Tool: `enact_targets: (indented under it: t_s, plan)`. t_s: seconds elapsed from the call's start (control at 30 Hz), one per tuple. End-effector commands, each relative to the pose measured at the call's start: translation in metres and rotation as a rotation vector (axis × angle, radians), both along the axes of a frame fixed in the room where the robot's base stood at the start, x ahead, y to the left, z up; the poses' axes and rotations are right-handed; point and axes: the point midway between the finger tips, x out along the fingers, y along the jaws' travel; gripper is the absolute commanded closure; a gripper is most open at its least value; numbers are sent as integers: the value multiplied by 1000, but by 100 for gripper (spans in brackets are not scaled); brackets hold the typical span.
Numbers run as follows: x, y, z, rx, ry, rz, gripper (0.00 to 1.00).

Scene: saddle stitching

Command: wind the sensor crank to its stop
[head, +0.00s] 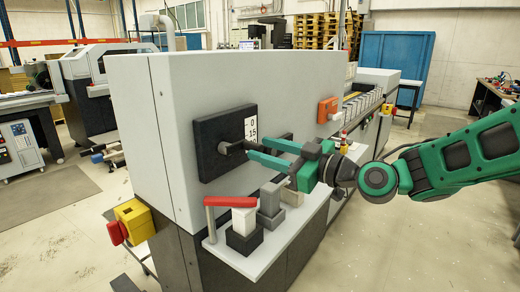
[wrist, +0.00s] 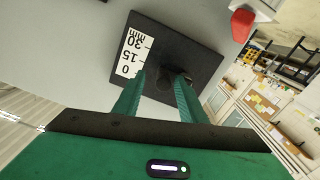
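The sensor crank (head: 232,147) is a dark hub and arm on a black square plate (head: 208,170) on the side of the grey machine. The plate carries a white scale (head: 251,128) marked 0, 15 and more; in the wrist view the scale (wrist: 134,53) reads 0, 15, 30 mm. My gripper (head: 250,148) reaches in from the right, with its green fingertips in front of the plate near the crank. In the wrist view my fingers (wrist: 160,76) stand apart. A dark part of the crank (wrist: 186,73) shows by the right fingertip; whether they touch is unclear.
A yellow box with a red button (head: 133,219) is at the lower left. An orange box (head: 327,110) sits on the machine face. Open floor lies at right.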

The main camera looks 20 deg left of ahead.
Motion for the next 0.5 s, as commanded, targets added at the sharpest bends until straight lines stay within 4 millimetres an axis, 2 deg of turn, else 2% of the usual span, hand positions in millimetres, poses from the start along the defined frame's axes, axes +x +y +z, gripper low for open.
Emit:
enact_targets:
  t_s: [0.2,0.4,0.5]
  plan:
    - [-12,-41,-1,-2,2,-7,62]
    - [-21,-67,-1,-1,1,-8,62]
    - [-25,-73,-1,0,1,-5,62]
